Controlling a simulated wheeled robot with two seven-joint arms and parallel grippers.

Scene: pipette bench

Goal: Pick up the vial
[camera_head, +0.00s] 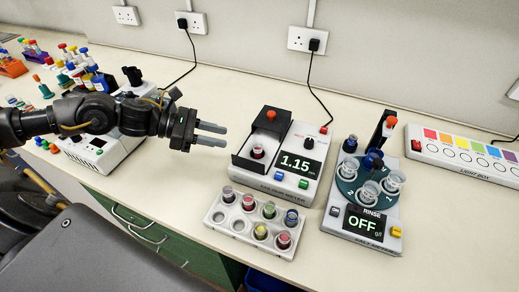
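A white vial rack (216,217) stands on the bench with several small vials in its holes, with dark, yellow, green, red and blue contents; two front-left holes look empty. One vial with dark red contents (257,151) sits in the open well of the meter reading 1.15 (283,184). Which vial the task means I cannot tell. My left gripper (226,136) is above the bench, left of the meter and up-left of the rack. Its two fingers point right, parted, with nothing between them. My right gripper is not in view.
A salt meter (348,225) reading OFF, with cups on a round turntable, stands right of the rack. A light box (462,155) lies at far right. Several coloured-cap bottles and a white device (112,150) are at left. The bench's front edge runs close to the rack.

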